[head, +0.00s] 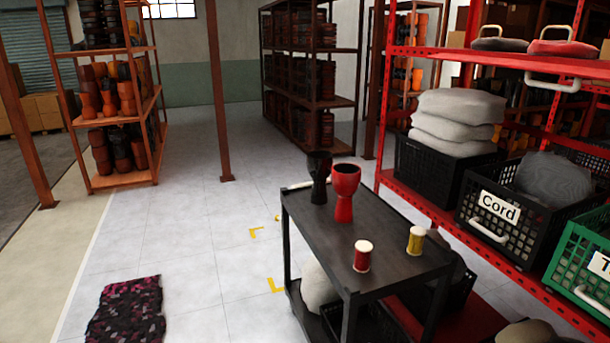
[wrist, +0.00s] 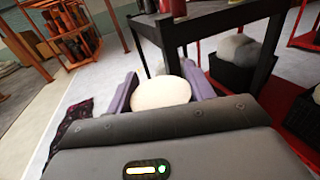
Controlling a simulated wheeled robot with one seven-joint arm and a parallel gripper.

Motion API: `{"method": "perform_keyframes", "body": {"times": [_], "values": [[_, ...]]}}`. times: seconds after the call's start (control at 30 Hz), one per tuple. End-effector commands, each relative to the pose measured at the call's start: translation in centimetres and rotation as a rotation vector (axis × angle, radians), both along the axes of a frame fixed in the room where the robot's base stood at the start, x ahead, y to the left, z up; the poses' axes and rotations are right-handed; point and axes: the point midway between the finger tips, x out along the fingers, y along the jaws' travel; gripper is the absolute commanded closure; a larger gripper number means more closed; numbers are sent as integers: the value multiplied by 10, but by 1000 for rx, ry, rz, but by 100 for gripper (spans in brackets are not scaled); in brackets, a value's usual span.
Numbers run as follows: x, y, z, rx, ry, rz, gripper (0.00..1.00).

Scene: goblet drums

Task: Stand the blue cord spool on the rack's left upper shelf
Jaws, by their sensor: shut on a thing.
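In the wrist view my gripper (wrist: 160,82) has its purple fingers shut on a spool (wrist: 162,94), of which only a round cream end shows. Its sides and cord colour are hidden, and no blue shows in either view. My gripper is not in the head view. A red rack (head: 455,63) stands at the right with crates and stacked sacks on its shelves. A brown rack (head: 108,116) with goblet drums stands at the far left. I cannot tell which rack the task means.
A black cart (head: 320,235) carries a red goblet drum (head: 345,190), a black one (head: 319,175), a red spool (head: 362,256) and a yellow spool (head: 415,240). Its frame is close beyond my gripper in the wrist view (wrist: 205,25). A dark patterned mat (head: 127,310) lies on open floor.

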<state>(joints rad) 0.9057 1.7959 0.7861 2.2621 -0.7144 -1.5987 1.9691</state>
Motion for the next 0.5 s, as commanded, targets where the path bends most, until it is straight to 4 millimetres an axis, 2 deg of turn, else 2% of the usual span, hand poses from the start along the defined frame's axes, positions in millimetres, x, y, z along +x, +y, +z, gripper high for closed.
{"method": "perform_keyframes", "body": {"times": [0.13, 0.33, 0.5], "values": [[-7, 0, -10, -1, 4, -3, 73], [-33, -2, -44, -3, 5, -7, 73], [-44, -3, -54, 0, -1, -5, 73]]}}
